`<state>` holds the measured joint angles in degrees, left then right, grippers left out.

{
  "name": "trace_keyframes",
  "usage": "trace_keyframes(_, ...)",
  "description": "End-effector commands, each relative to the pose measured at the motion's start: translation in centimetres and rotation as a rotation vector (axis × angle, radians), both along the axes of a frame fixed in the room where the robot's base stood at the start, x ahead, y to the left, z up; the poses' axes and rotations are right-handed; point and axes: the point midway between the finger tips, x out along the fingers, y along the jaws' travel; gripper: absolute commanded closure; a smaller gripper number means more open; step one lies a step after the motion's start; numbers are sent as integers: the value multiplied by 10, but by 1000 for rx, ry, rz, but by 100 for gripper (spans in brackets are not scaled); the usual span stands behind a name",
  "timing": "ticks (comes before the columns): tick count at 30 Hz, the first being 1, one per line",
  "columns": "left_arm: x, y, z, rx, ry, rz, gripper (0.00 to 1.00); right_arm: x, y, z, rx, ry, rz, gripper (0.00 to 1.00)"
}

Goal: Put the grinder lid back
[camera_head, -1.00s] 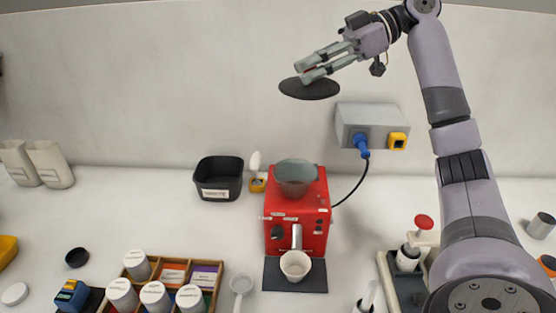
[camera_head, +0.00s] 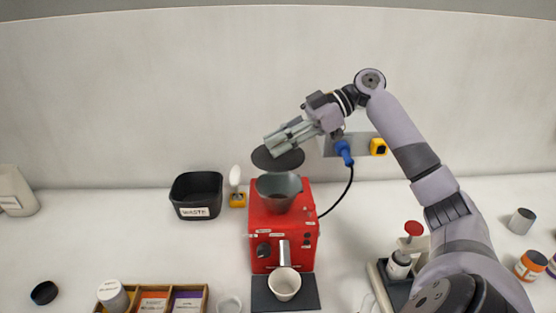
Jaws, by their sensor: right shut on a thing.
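The red grinder (camera_head: 283,224) stands on the white table in the middle, with a grey open hopper (camera_head: 279,190) on top. My right gripper (camera_head: 277,146) is shut on the dark round lid (camera_head: 270,160) and holds it just above the hopper in the picture. The lid looks roughly level and appears apart from the hopper; its exact height above it is hard to tell. The gripper fingers cover part of the lid. A white cup (camera_head: 284,283) stands under the grinder's spout on a dark mat (camera_head: 306,294). My left gripper is not in view.
A black waste bin (camera_head: 196,194) and a white brush-like tool on a yellow base (camera_head: 237,199) stand left of the grinder. A wooden tray (camera_head: 205,300) is at front left.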

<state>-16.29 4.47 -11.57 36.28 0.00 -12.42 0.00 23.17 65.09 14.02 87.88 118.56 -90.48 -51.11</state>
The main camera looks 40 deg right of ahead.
Motion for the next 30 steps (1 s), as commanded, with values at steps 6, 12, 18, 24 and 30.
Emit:
trace_keyframes(6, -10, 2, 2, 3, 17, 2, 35, 0, 0, -19, 3, 1, -1, 100)
trace_keyframes(12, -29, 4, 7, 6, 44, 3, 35, 0, 0, -45, 3, 3, -1, 100)
trace_keyframes(18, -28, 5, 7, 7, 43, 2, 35, 0, 0, -52, 0, -2, -1, 100)
trace_keyframes(24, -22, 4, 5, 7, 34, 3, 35, 0, 0, -54, 1, -1, -1, 100)
trace_keyframes(30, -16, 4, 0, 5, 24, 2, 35, 0, 0, -61, 2, -1, -1, 100)
